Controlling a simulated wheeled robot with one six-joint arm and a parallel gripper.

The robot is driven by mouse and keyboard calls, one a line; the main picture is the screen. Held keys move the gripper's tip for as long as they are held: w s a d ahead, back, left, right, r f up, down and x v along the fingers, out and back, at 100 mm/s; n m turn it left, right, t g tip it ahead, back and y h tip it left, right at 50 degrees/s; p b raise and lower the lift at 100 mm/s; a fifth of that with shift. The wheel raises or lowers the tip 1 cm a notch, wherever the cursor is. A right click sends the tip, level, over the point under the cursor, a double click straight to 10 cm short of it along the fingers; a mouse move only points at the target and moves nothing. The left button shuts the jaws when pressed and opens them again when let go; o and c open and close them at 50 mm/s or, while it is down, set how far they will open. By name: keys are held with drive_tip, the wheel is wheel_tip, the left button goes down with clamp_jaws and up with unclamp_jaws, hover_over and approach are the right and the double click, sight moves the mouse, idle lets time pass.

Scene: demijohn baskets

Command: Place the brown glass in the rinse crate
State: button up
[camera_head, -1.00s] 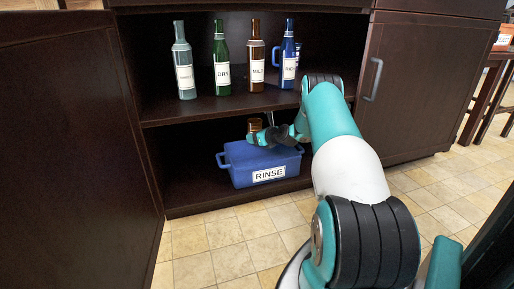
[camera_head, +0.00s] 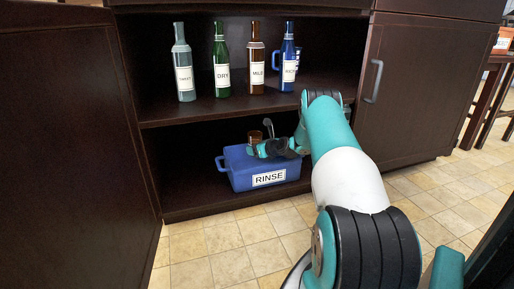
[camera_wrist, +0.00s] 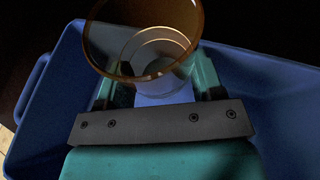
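The brown glass (camera_head: 254,137) is a small amber tumbler, upright over the blue rinse crate (camera_head: 237,160), which stands on the lower shelf with a white RINSE label in front. My gripper (camera_head: 262,149) reaches in from the right and is shut on the glass. In the wrist view the brown glass (camera_wrist: 143,32) is between the two teal fingers of my gripper (camera_wrist: 155,80), its mouth facing the camera. The blue crate (camera_wrist: 50,105) spreads out below on both sides. The glass's base is partly hidden, and I cannot tell whether it touches the crate floor.
A grey bottle (camera_head: 184,60), a green bottle (camera_head: 221,58), a brown bottle (camera_head: 256,57) and a blue bottle (camera_head: 288,55) stand on the shelf (camera_head: 215,110) above. A blue mug is partly hidden behind the blue bottle. Dark cabinet doors (camera_head: 75,130) flank the opening.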

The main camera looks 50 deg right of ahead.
drive_tip(key=o, duration=0.3)
drive_tip(key=shift+r, duration=0.1)
drive_tip(key=shift+r, duration=0.25)
drive_tip(key=shift+r+p+v, duration=0.2)
drive_tip(key=shift+p+v, duration=3.6)
drive_tip(key=shift+v, duration=2.35)
drive_tip(key=shift+w, duration=0.1)
